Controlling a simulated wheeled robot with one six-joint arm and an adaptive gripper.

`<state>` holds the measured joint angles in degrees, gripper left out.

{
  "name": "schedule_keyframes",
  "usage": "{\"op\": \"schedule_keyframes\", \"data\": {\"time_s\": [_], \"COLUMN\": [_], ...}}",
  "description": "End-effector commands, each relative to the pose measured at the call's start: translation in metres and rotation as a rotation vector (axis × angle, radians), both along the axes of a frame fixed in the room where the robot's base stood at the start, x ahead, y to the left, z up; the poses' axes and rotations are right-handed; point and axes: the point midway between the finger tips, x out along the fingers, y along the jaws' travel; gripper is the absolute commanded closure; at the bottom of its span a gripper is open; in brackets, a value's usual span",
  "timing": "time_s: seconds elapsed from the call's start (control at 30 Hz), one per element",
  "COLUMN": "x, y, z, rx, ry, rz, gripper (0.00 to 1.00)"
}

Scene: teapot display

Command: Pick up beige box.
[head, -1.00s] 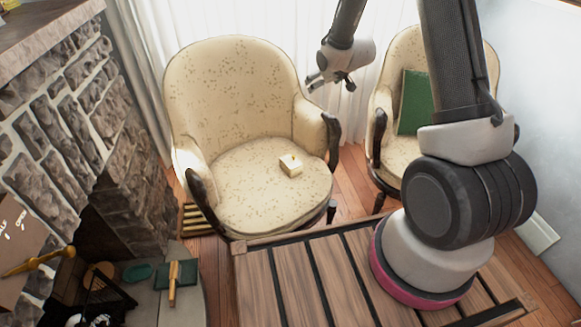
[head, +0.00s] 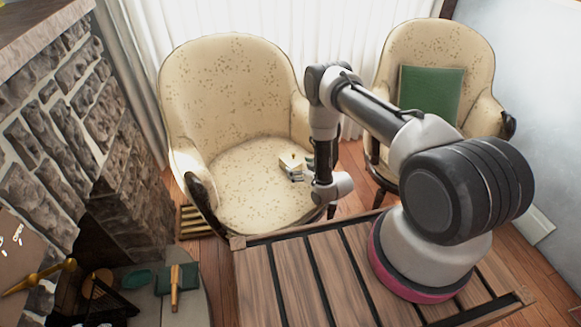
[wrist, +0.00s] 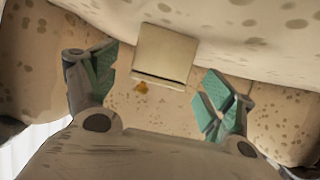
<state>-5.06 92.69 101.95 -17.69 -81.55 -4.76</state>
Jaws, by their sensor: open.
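The small beige box (head: 291,161) lies on the seat of the left cream armchair (head: 238,185). In the wrist view the box (wrist: 163,53) shows its pale top and a darker side, ahead of the fingers and roughly between them. My gripper (head: 299,170) is low over the seat, at the right of the box in the head view. Its two green-padded fingers are spread wide in the wrist view (wrist: 160,85), with nothing held. I cannot tell whether a finger touches the box.
The chair's right armrest is partly hidden behind my arm. A second armchair (head: 437,48) with a green cushion (head: 431,91) stands at the right. A stone fireplace (head: 75,115) is at the left. A small orange mark or object (wrist: 141,87) shows near the box.

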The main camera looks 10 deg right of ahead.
Motion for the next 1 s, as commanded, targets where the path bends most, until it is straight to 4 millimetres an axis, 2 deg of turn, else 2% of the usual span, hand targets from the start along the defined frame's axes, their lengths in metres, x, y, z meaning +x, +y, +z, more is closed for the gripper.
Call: {"op": "schedule_keyframes", "data": {"time_s": [0.4,0.67,0.7,0.77,0.97,1.0], "x": [0.051,0.055,0.055,0.055,0.055,0.054], "y": [0.023,0.024,0.024,0.024,0.024,0.024], "z": [-0.017,-0.019,-0.019,-0.019,-0.019,-0.019], "rx": [-0.001,0.000,0.000,0.000,-0.001,-0.001], "ry": [0.000,0.003,0.003,0.003,0.003,0.003], "rz": [0.000,0.000,0.000,0.000,0.000,0.000], "gripper": [0.17,0.17,0.19,0.30,0.66,0.67]}}
